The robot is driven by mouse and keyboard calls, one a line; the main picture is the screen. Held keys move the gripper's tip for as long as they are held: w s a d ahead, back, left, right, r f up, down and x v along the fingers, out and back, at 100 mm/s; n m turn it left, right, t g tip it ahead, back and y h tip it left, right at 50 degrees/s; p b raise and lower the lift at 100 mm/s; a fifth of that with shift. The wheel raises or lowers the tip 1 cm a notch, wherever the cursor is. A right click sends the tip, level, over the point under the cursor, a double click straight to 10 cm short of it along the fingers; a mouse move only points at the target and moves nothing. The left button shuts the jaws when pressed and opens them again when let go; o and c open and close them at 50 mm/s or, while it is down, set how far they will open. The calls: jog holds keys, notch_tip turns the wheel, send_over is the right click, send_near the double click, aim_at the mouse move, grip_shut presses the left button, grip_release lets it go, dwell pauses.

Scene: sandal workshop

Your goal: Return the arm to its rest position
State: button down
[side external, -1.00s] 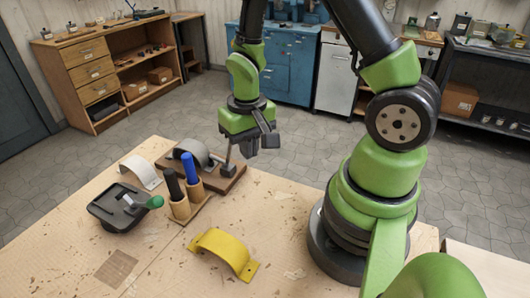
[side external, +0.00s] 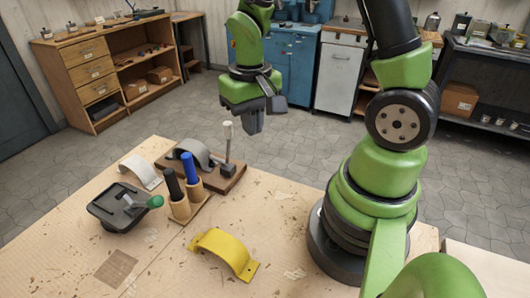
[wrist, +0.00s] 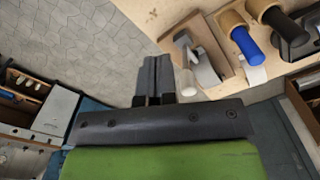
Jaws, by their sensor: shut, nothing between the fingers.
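My gripper (side external: 254,118) is shut and empty, raised in the air above the far edge of the workbench (side external: 290,215). In the side view it hangs to the right of and above the toggle clamp's pale-tipped lever (side external: 228,138). In the wrist view my gripper (wrist: 153,72) has its two dark fingers together with nothing between them. My green and black arm rises from its base on the right of the bench.
A wooden block (side external: 232,179) carries a grey curved piece (side external: 196,153) and the clamp. Nearby are a white curved piece (side external: 141,171), a holder with black and blue handles (side external: 190,207), a black tray (side external: 118,208) with a green-handled tool, and a yellow curved piece (side external: 225,250).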

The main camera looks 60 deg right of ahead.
jog(key=shift+s+r, duration=0.1)
jog(key=shift+r, duration=0.6)
jog(key=s+a+r+n+t+y, duration=0.1)
jog(key=s+a+r+t, duration=0.2)
jog(key=r, duration=0.4)
jog(key=s+a+r+n+t+y, duration=0.1)
jog(key=s+a+r+t, duration=0.2)
jog(key=r, duration=0.5)
jog(key=shift+s+a+t, duration=0.4)
jog(key=shift+s+t, duration=0.2)
jog(key=shift+s, duration=0.6)
